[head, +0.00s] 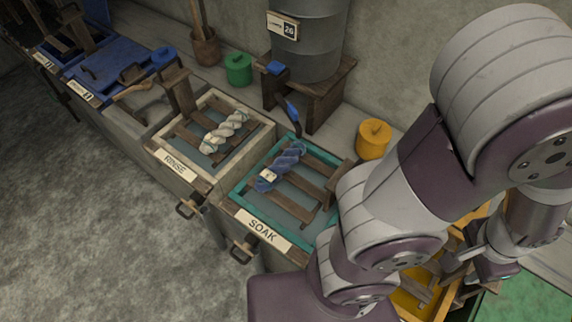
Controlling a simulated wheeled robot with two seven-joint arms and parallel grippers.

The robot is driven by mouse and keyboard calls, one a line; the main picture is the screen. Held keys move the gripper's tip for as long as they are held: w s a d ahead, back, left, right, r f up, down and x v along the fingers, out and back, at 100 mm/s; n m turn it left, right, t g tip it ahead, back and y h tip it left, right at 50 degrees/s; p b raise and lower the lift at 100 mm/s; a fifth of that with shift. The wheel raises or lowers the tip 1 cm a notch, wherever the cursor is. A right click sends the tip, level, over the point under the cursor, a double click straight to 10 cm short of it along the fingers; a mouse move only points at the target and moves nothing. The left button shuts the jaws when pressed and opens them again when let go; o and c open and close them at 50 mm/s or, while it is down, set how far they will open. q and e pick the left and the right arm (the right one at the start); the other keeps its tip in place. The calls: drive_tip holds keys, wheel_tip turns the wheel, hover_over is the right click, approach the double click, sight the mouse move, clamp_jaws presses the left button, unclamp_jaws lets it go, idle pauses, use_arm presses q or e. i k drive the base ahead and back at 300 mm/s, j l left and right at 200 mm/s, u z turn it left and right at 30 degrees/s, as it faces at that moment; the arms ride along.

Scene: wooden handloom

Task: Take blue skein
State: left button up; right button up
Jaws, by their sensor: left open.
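The blue skein (280,167) is a twisted hank with a small pale tag. It lies on the wooden slats of the teal-rimmed basin labelled SOAK (241,187), left of my arm. My left gripper (480,268) is at the lower right, partly hidden by its own arm links. It is over or beside the yellow basin, well to the right of the skein and apart from it. It is open, and I see nothing held in it. My right gripper is not in view.
A white skein (225,132) lies on the basin labelled RINSE (174,161). A yellow lidded pot (373,139), a green pot (238,69) and a metal drum (310,45) stand behind. A yellow basin (411,304) is at lower right. My arm covers the right side.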

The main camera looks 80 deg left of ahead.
sight(265, 181)
drive_tip(key=u, duration=3.05)
drive_tip(key=k, duration=0.45)
drive_tip(key=i+j, duration=0.95)
drive_tip(key=z, duration=1.6)
drive_tip(key=i+j, duration=0.05)
